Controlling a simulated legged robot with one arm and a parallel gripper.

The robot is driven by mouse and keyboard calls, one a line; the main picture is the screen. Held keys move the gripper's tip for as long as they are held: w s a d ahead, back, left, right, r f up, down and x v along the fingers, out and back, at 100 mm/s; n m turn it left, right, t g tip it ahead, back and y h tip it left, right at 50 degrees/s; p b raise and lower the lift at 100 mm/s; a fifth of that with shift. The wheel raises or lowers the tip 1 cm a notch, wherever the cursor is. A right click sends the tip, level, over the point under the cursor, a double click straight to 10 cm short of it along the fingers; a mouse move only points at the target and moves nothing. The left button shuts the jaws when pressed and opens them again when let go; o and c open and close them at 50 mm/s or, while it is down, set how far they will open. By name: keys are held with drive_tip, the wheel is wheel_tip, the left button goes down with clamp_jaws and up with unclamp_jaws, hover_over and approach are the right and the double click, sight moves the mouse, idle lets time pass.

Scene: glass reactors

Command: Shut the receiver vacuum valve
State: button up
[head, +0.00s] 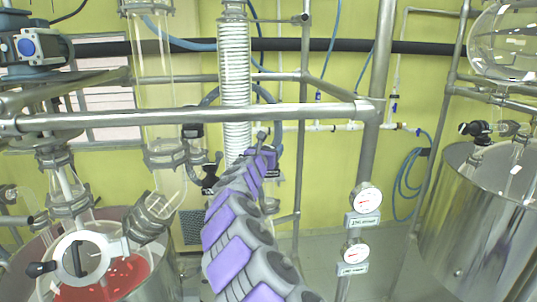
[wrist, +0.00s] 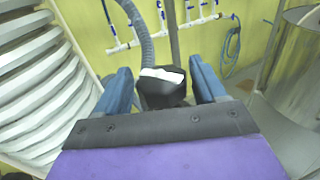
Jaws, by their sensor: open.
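In the wrist view a black valve part (wrist: 162,92) with a white mark across its top sits between the two blue fingers of my gripper (wrist: 161,84). A gap shows on each side of it, so my gripper is open and I see no contact. A grey corrugated hose (wrist: 140,35) runs up from behind the black part. I cannot tell which way the valve is turned. In the head view my purple and grey arm reaches up to the middle, beside the glass coil column (head: 234,75); my fingertips are not clear there and the valve is mostly hidden.
The coil column stands close on the left in the wrist view. Two gauges (head: 366,198) hang on a post to the right. A glass reactor with red contents (head: 110,278) is at left, a steel vessel (head: 480,220) at right.

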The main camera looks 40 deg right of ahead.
drive_tip(key=shift+f+n+t+y+b, duration=0.25)
drive_tip(key=shift+n+t+y+b, duration=0.65)
drive_tip(key=shift+b, duration=0.85)
drive_tip(key=shift+s+b, duration=0.1)
drive_tip(key=shift+b, duration=0.35)
drive_tip(key=n+t+y+b, duration=0.2)
drive_tip(key=t+b, duration=0.1)
drive_tip(key=b, duration=0.2)
drive_tip(key=shift+y, duration=0.3)
drive_tip(key=n+t+y+b, duration=0.2)
drive_tip(key=n+y+b, duration=0.1)
drive_tip(key=b, duration=0.1)
drive_tip(key=shift+d, duration=0.1)
drive_tip(key=shift+r+n+t+y, duration=0.15)
drive_tip(key=shift+n+t+y, duration=0.25)
drive_tip(key=shift+y, duration=0.6)
